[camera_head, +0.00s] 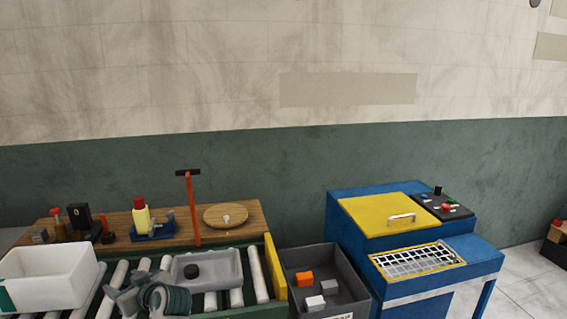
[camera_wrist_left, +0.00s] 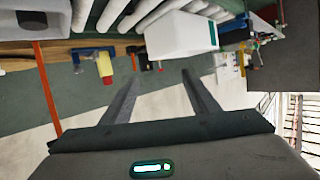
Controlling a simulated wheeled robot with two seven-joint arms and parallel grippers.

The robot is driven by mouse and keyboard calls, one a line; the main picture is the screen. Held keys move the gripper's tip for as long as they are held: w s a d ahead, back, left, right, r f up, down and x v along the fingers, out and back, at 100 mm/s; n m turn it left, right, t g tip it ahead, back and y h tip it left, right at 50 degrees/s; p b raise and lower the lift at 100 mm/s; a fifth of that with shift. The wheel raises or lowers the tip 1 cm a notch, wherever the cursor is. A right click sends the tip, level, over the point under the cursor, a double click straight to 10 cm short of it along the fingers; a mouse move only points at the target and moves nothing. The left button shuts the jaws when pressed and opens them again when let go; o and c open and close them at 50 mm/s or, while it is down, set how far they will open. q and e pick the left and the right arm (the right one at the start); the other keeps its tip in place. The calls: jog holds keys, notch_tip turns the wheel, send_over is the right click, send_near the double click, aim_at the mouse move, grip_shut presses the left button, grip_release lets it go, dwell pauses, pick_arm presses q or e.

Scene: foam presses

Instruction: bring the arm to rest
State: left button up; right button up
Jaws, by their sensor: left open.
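My left gripper (camera_head: 122,292) is over the roller conveyor at the lower left of the head view, beside the grey tray. In the left wrist view its two fingers (camera_wrist_left: 158,76) are spread apart with nothing between them. The gripper appears above the rollers, but the exact height is hard to judge. My right arm and gripper do not show in either view.
Behind stand a red-capped yellow bottle (camera_head: 141,217) and an orange pole (camera_head: 193,212). A dark bin (camera_head: 350,268) and a blue machine (camera_head: 345,220) are right.

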pick_arm(q)
jog(key=d+f+m+h+b, duration=0.1)
jog(key=d+f+m+h, duration=0.2)
jog(key=f, duration=1)
jog(key=d+f+m+h+b, duration=0.15)
jog(key=d+f+m, duration=0.3)
jog(key=f, duration=0.75)
jog(key=s+d+f+m+h+b, duration=0.1)
jog(key=s+d+f, duration=0.1)
jog(key=s+f, duration=0.45)
jog(key=s+d+f+m+g+h, duration=0.1)
jog(key=s+d+f+h, duration=0.15)
jog(key=f, duration=0.75)
jog(key=s+d+f+m+h+b, duration=0.1)
jog(key=s+d+f, duration=0.2)
jog(key=s+f, duration=0.35)
jog(key=s+d+f+m+g+h+b, duration=0.1)
jog(key=s+f+g, duration=0.1)
jog(key=s+f, duration=0.75)
jog(key=s+d+f+m+g+h+b, duration=0.1)
jog(key=s+f, duration=0.6)
jog(key=s, duration=0.6)
jog(key=s+d+f+g, duration=0.1)
jog(key=s+f+g, duration=0.1)
jog(key=s+f, duration=0.75)
jog(key=s+a+f+g+b, duration=0.1)
jog(key=s+f, duration=0.1)
jog(key=s, duration=1.4)
jog(key=shift+s+a+h, duration=0.3)
jog(key=shift+h, duration=0.1)
